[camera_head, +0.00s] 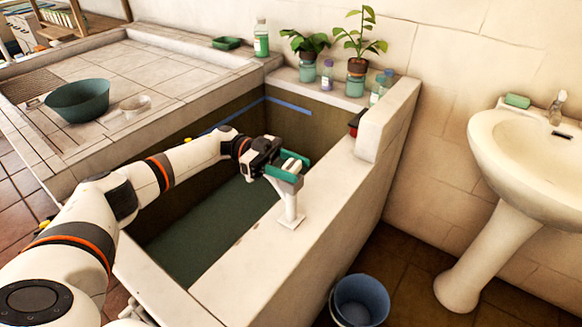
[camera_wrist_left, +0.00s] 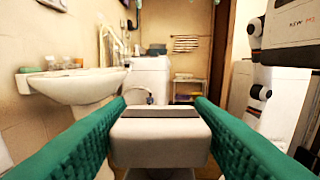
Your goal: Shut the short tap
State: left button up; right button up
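The short tap (camera_head: 291,208) is white and stands upright on the near wall of the sunken basin. My left gripper (camera_head: 286,172) reaches over the basin from the left, with its teal fingers at the top of the tap. In the left wrist view the tap's pale, blocky head (camera_wrist_left: 160,128) sits between the two teal fingers (camera_wrist_left: 160,108) and nearly fills the gap. I cannot tell whether both fingers press on it. The fingers partly hide the tap's top in the head view. My right gripper is not in view.
The basin (camera_head: 210,225) holds dark green water. Potted plants (camera_head: 357,68) and bottles stand on its back ledge. A teal bowl (camera_head: 77,100) rests on the left slab. A white pedestal sink (camera_head: 530,170) stands right, and a blue bucket (camera_head: 361,300) on the floor.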

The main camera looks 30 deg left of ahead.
aim_at(292, 165)
pick_arm(q)
jog(key=shift+o, duration=1.3)
notch_tip(292, 165, up, 10)
jog(key=shift+r, duration=0.1)
